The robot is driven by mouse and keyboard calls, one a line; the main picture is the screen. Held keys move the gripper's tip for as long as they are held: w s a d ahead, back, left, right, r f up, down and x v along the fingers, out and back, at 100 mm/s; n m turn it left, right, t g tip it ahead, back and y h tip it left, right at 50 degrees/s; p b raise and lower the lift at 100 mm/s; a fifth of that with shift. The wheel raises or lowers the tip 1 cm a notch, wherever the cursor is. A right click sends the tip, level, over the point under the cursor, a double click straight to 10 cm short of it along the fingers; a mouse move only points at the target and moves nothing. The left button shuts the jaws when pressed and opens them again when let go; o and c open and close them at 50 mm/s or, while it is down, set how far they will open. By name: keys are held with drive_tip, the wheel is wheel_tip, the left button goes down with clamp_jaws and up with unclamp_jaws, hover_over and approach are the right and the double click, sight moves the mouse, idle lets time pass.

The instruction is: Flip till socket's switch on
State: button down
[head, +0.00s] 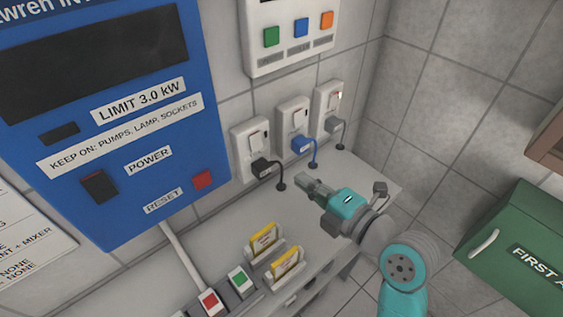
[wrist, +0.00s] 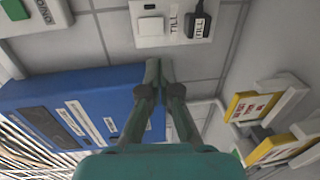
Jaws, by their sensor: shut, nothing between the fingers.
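The till socket (wrist: 174,40) is a white wall plate at the top of the wrist view, with a TILL label, a white rocker switch (wrist: 150,26) and a black plug (wrist: 200,18). In the head view it appears to be the left socket (head: 240,150), closest to the blue panel, with its switch (head: 256,138) above the black plug. I cannot tell the switch's position. My gripper (head: 304,182) is shut and empty, in front of and below the sockets, apart from the wall. Its fingertips (wrist: 159,66) show below the socket in the wrist view.
Two more sockets stand to the right, one with a blue plug (head: 302,144), one with a grey plug (head: 338,124). A blue power panel (head: 120,170) is at left, a button box (head: 295,60) above. Yellow cards (head: 264,240) stand on the shelf (head: 225,240). A green first-aid box (head: 510,255) is at right.

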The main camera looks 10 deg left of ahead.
sight(258, 148)
drive_tip(key=x, duration=1.3)
drive_tip(key=shift+w+a, duration=0.15)
drive_tip(key=shift+a, duration=0.1)
drive_tip(key=shift+a, duration=0.1)
drive_tip(key=shift+w+a+f, duration=0.1)
drive_tip(key=shift+w+a, duration=0.05)
drive_tip(key=v, duration=1.2)
drive_tip(key=shift+f, duration=0.1)
